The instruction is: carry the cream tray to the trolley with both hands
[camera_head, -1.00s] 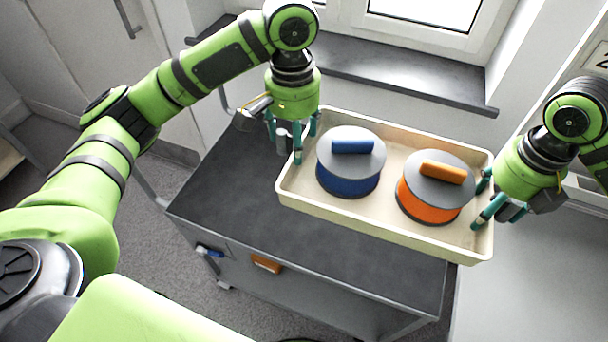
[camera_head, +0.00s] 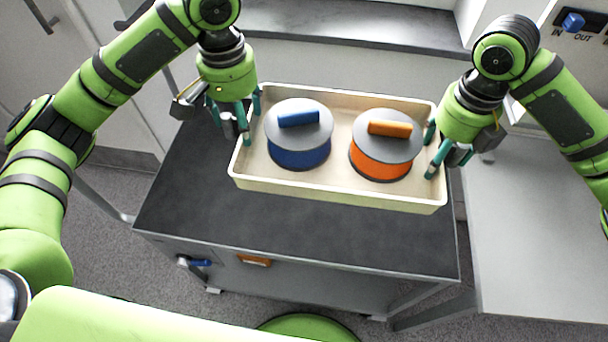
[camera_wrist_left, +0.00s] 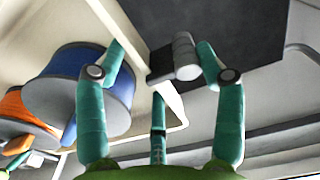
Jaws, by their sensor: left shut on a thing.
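The cream tray (camera_head: 335,196) is over the far part of the dark trolley top (camera_head: 290,228); I cannot tell whether it touches. It looks about level. In it stand a blue drum (camera_head: 299,157) and an orange drum (camera_head: 380,168), both with grey lids and handles. My left gripper (camera_head: 243,118) is shut on the tray's left wall, which also shows between its fingers in the left wrist view (camera_wrist_left: 165,92). My right gripper (camera_head: 437,150) is at the right wall, with fingers on both sides, and appears shut on it.
A light grey table (camera_head: 530,220) stands right of the trolley. A window sill (camera_head: 370,32) runs behind. The trolley's front has a blue-handled part (camera_head: 198,263) and an orange one (camera_head: 253,260). The near trolley top is bare.

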